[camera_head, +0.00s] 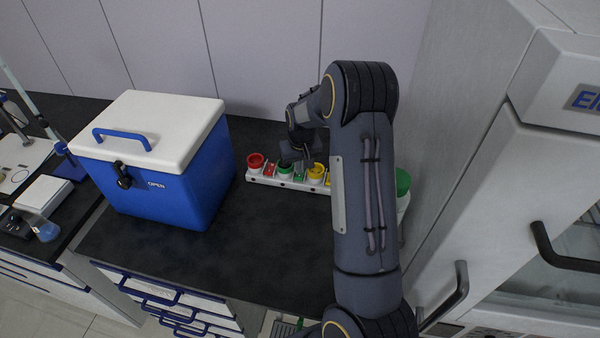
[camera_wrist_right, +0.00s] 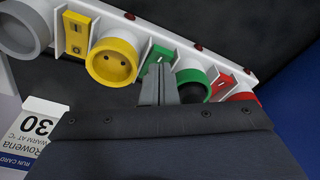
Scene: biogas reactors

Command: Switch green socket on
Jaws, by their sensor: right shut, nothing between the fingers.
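A white power strip (camera_head: 262,181) lies on the dark bench with coloured round sockets and matching rocker switches. The green socket (camera_head: 285,170) sits between the red and yellow ones; in the right wrist view the green socket (camera_wrist_right: 192,84) has a dark inside, contents unclear. Its green switch (camera_wrist_right: 157,54) lies between the green and yellow sockets, partly hidden by my fingers. My right gripper (camera_wrist_right: 160,72) is shut and empty, its tips at or just in front of the green switch; contact cannot be told. It also shows above the strip in the head view (camera_head: 291,158). My left gripper is not in view.
The red socket (camera_head: 256,161) and yellow socket (camera_head: 317,172) flank the green one. A blue cooler box (camera_head: 175,185) with a white lid stands left of the strip. A white cabinet (camera_head: 480,190) stands right. A printed card (camera_wrist_right: 38,130) shows at the wrist view's left.

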